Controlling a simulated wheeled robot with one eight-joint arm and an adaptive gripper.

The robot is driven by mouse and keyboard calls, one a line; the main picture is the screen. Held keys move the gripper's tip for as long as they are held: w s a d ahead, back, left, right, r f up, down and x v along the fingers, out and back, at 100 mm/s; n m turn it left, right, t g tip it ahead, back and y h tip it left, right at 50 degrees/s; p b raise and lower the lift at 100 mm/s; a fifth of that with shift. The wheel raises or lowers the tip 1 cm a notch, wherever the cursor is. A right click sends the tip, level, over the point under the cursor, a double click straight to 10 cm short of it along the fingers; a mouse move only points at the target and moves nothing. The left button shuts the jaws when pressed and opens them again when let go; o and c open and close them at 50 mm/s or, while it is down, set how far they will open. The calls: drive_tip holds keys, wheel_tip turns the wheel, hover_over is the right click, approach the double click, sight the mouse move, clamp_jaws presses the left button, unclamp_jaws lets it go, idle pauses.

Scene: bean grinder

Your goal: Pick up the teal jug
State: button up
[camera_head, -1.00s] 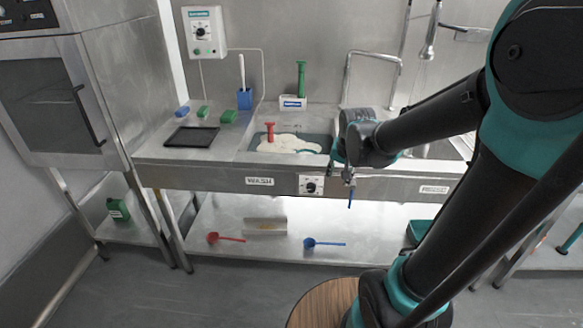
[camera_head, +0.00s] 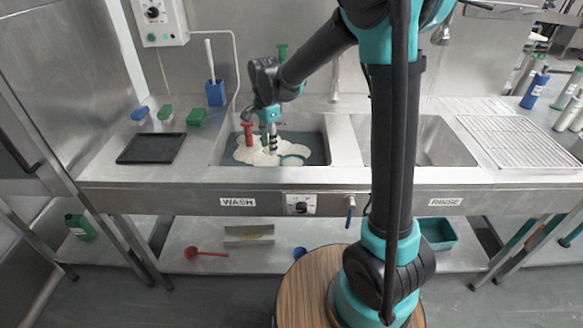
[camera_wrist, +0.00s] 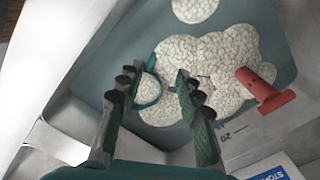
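A teal curved rim, which looks like the jug (camera_head: 293,160), pokes out of white foam in the wash sink. In the wrist view the teal rim (camera_wrist: 158,92) curves around foam between my fingers, nearer the left one. The rest of its body is hidden by foam, so I cannot tell its pose. My gripper (camera_head: 272,147) points down into the sink just left of the rim in the head view. In the wrist view my gripper (camera_wrist: 157,75) is open, with a wide gap and nothing held. Contact with the rim cannot be told.
A red-handled tool (camera_wrist: 265,90) stands in the foam to the right in the wrist view. The steel sink edge (camera_wrist: 65,120) lies close on the left. A black tray (camera_head: 151,148) and green and blue brushes are on the counter at left. The rinse basin (camera_head: 430,140) lies to the right.

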drive_tip(key=shift+s+d+f, duration=0.1)
drive_tip(key=shift+d+f, duration=0.1)
drive_tip(key=shift+f, duration=4.15)
drive_tip(key=shift+s+d+f, duration=0.1)
drive_tip(key=shift+d+f, duration=0.05)
drive_tip(key=shift+f, duration=4.2)
clamp_jaws()
